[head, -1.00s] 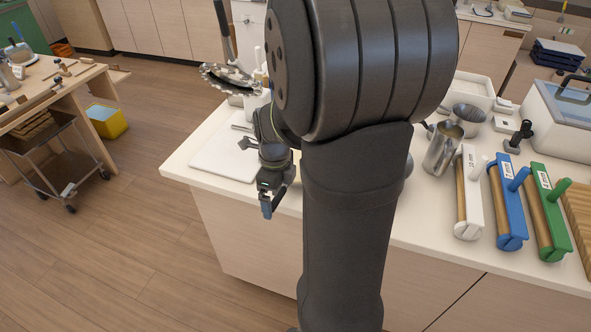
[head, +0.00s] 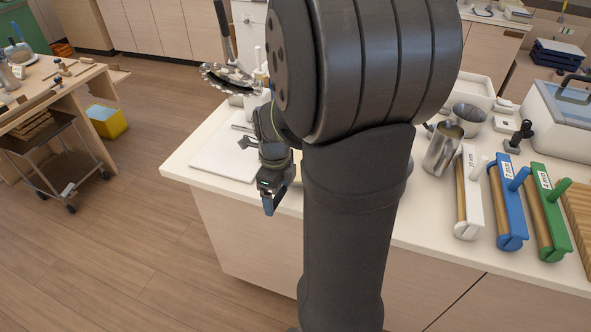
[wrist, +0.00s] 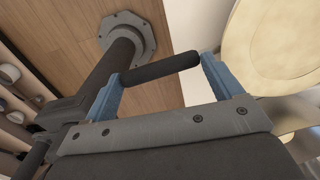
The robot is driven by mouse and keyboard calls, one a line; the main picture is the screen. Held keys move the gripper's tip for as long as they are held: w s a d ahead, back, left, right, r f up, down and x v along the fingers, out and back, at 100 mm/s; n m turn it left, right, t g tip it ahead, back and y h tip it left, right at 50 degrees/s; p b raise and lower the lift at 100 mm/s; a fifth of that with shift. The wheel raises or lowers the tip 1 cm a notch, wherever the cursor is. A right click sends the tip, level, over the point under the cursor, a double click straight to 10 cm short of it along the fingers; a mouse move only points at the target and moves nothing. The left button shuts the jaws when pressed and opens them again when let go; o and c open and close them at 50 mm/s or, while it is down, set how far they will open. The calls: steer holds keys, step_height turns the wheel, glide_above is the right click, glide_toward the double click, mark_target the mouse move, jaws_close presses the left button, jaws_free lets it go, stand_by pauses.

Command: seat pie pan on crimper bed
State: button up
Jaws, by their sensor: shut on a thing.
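My gripper (head: 269,203) hangs beside the counter's front edge in the head view. In the wrist view its two blue fingers (wrist: 162,75) are shut on the ends of a short dark rod (wrist: 160,68). I cannot tell what the rod belongs to. A large pale round disc (wrist: 280,45) with a raised rim fills the upper right of the wrist view, beyond the right finger. I cannot tell whether it is the pie pan. In the head view a toothed metal ring (head: 229,80) with an upright lever stands at the counter's back left, apparently the crimper. Its bed is mostly hidden by my arm.
A white board (head: 222,157) lies at the counter's left end. Right of my arm stand a metal pitcher (head: 441,150) and white, blue (head: 509,212) and green (head: 549,212) handled tools. A wooden workbench (head: 62,85) and a cart stand at far left, with open floor between.

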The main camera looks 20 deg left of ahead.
steer(key=shift+r, duration=0.5)
step_height(320, 180, up, 9)
stand_by(1.8)
steer(key=shift+w+a, duration=0.1)
steer(key=w+a+f+n, duration=0.1)
steer(key=a+n, duration=0.5)
steer(key=a, duration=0.7)
steer(key=shift+w+f, duration=0.3)
steer(key=shift+w, duration=0.2)
steer(key=shift+a, duration=0.1)
steer(key=shift+f, duration=0.15)
